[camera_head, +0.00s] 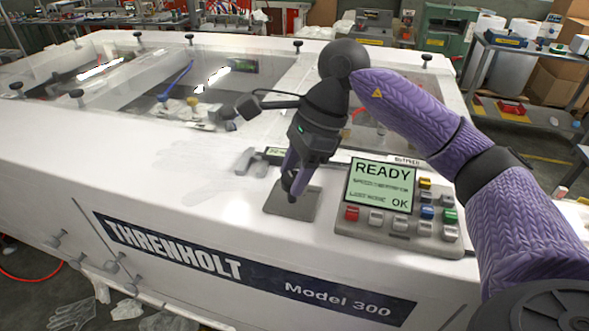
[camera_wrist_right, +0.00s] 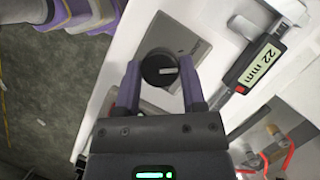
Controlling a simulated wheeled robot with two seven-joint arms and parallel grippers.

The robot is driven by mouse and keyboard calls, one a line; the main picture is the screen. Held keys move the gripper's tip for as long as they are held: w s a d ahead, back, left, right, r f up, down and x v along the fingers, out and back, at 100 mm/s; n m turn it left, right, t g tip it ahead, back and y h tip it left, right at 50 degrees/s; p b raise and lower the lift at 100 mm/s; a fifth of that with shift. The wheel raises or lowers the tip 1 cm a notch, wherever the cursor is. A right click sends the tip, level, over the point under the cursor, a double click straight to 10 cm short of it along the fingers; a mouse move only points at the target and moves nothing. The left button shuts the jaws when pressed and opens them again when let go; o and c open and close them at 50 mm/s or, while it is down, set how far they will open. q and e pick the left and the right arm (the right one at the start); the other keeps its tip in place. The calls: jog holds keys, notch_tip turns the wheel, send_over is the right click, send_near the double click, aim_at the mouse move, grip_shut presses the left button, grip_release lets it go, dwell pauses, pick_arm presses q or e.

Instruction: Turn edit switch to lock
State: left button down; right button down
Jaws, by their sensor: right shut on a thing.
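The edit switch is a round black knob (camera_wrist_right: 158,68) with a pale line mark, on a small grey plate (camera_wrist_right: 188,48). In the head view the plate (camera_head: 276,202) lies on the white top of the machine, left of the control panel. My right gripper (camera_head: 292,192) reaches down over the plate, its fingers hiding most of the knob. In the wrist view its two purple fingers (camera_wrist_right: 161,75) stand on either side of the knob, shut on it. The mark points roughly to the right in that view. Lettering on the plate is too small to read. My left gripper is out of view.
The control panel (camera_head: 424,226) with a READY screen (camera_head: 380,186) and several buttons stands close to the gripper's right. A digital caliper (camera_wrist_right: 254,67) reading 22 mm lies near the plate. Pale gloves (camera_head: 72,314) lie on the floor.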

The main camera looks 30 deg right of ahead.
jog(key=shift+n, duration=0.4)
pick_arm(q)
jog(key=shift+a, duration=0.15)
pick_arm(e)
jog(key=shift+g, duration=0.3)
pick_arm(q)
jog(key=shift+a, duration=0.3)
pick_arm(e)
jog(key=shift+n, duration=0.4)
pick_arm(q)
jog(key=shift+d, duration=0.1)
pick_arm(e)
jog(key=c, duration=0.6)
grip_release()
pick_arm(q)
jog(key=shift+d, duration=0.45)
pick_arm(e)
jog(key=o, duration=0.4)
jog(key=shift+o, duration=0.2)
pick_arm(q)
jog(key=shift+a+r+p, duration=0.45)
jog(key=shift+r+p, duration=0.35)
pick_arm(e)
jog(key=v, duration=1)
